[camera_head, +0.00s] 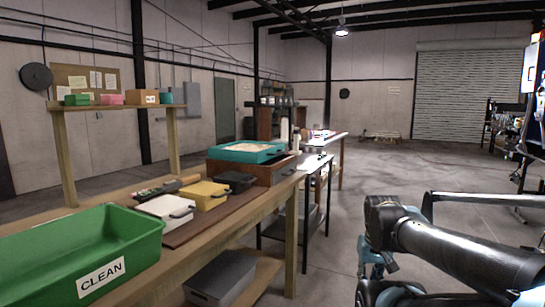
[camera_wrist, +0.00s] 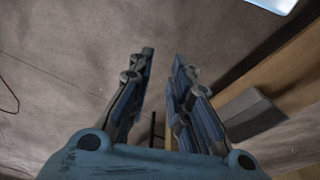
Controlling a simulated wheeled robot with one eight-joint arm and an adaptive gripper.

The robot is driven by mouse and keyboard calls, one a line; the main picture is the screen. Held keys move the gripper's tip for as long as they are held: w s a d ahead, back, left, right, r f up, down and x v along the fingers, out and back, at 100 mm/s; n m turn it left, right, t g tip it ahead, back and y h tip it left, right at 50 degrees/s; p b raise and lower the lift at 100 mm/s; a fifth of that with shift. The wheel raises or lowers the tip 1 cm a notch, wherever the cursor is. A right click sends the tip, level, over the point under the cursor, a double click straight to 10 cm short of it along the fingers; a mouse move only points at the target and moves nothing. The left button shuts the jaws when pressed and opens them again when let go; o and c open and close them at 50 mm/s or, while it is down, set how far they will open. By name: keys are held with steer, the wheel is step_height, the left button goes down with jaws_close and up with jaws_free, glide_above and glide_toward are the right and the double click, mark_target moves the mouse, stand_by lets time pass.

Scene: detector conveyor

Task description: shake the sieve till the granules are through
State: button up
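The sieve (camera_head: 236,157) looks like a shallow teal-framed tray with pale granules (camera_head: 250,147) lying in it. It sits level on top of a brown wooden box (camera_head: 283,172) at the far end of the workbench. My arm is at the lower right of the head view, well apart from the sieve. The sieve does not show in the wrist view. The inside of the wooden box is hidden.
A green bin marked CLEAN (camera_head: 103,276) stands at the bench's near end. White (camera_head: 165,211), yellow (camera_head: 205,196) and black (camera_head: 236,181) boxes lie between it and the sieve. A grey bin (camera_head: 222,277) is on the lower shelf. The floor right of the bench is clear.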

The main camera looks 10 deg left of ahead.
steer(key=w+a+r+m+y, duration=0.15)
steer(key=w+a+r, duration=0.25)
steer(key=w+r, duration=0.4)
steer(key=w+a+r+t+y, duration=0.1)
steer(key=w+a+r+y, duration=0.35)
steer(key=w, duration=0.65)
steer(key=w+a+r+y, duration=0.1)
steer(key=w+a+r, duration=0.3)
steer(key=w+r, duration=0.45)
steer(key=m+t+y, duration=0.2)
steer(key=m+y, duration=0.1)
steer(key=y, duration=0.5)
glide_toward(279, 153)
steer(key=x, duration=0.3)
steer(key=w+x, duration=0.1)
steer(key=x, duration=0.3)
steer(key=w+x, duration=0.1)
steer(key=x, duration=0.3)
steer(key=shift+w+d, duration=0.1)
steer(key=shift+d, duration=0.35)
